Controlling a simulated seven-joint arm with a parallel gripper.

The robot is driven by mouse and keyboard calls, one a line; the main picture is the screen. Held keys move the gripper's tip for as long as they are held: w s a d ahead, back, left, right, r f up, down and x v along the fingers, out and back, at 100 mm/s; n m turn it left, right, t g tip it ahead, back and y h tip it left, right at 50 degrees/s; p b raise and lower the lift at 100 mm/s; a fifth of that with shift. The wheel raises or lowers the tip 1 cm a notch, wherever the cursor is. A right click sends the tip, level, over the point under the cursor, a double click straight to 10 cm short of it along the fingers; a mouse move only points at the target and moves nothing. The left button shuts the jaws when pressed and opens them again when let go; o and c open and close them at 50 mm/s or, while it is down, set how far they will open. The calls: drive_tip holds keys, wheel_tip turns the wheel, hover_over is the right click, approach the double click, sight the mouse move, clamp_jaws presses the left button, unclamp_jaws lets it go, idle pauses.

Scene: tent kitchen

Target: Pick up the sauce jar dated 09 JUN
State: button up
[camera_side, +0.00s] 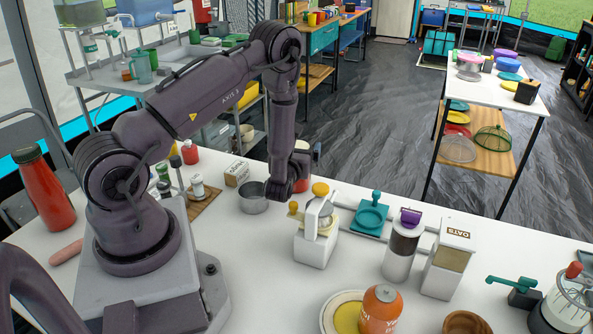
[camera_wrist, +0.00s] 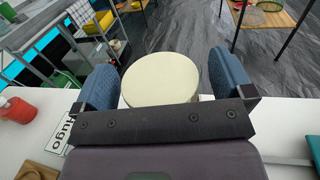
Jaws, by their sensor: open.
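A round cream lid (camera_wrist: 160,82) shows in the wrist view between the two blue fingers of my gripper (camera_wrist: 160,72). The fingers are apart, with gaps beside the lid. The body below the lid is mostly hidden by my gripper. In the side view my gripper (camera_side: 298,178) is low over the white table at its far edge. A jar with a reddish body (camera_side: 316,157) shows partly behind it. No 09 JUN date is readable in either view, so I cannot tell which jar carries it.
A steel pot (camera_side: 253,199) stands close left of my gripper. The table edge is just beyond.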

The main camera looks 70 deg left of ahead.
drive_tip(key=shift+c, duration=0.2)
drive_tip(key=c, duration=1.8)
drive_tip(key=shift+r, duration=0.1)
